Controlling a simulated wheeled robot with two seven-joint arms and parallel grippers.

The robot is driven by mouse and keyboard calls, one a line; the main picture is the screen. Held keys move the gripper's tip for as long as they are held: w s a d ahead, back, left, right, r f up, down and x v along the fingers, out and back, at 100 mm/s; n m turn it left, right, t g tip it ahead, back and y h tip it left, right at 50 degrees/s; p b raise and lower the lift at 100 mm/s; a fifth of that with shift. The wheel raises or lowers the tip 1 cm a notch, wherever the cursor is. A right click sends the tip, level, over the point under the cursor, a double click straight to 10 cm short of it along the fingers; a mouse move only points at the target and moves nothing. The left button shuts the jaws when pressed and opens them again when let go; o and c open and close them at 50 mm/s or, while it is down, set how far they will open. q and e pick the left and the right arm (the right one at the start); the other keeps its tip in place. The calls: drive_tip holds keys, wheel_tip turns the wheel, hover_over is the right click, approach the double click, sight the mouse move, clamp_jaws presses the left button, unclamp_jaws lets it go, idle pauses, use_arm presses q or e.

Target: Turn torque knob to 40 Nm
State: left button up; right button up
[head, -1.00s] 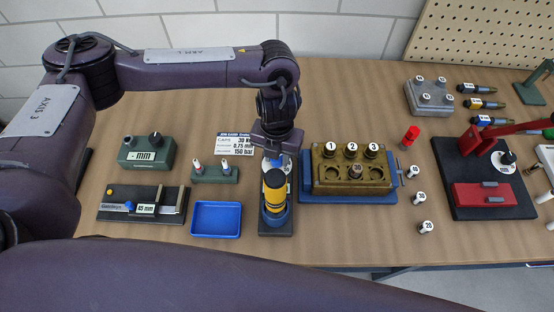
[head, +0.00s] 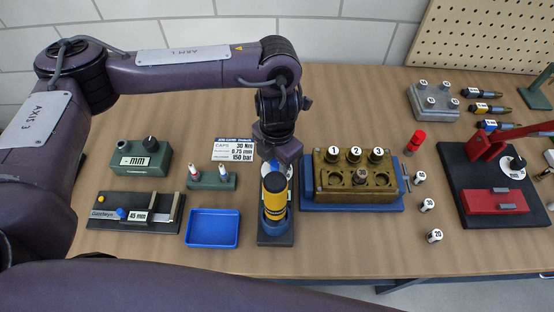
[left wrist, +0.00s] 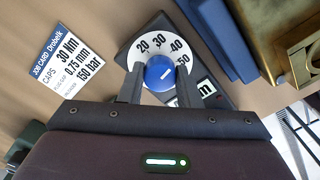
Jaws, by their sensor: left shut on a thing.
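The torque knob (left wrist: 159,73) is round and blue with a white mark, on a white dial (left wrist: 143,49) numbered 20, 30, 40 and 50. The mark slants up and right toward the upper numbers; I cannot tell exactly which value it meets. My left gripper (left wrist: 159,82) is shut on the knob, one dark finger on each side. In the head view my left gripper (head: 276,160) comes down behind the yellow and black cylinder of the torque tester (head: 275,240) and hides the knob. A small display beside the dial is mostly covered by a finger. My right gripper is not in view.
A job card (head: 233,149) reads CAPS 30 Nm, 0.75 mm, 150 bar. A brass block (head: 325,187) with numbered caps stands close right of the tester. A blue tray (head: 212,228) and a green two-post stand (head: 211,181) lie left. The table's front strip is clear.

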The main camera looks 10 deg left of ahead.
use_arm(q)
drive_tip(key=shift+w+r, duration=0.1)
drive_tip(key=o, duration=1)
drive_tip(key=shift+r, duration=3.85)
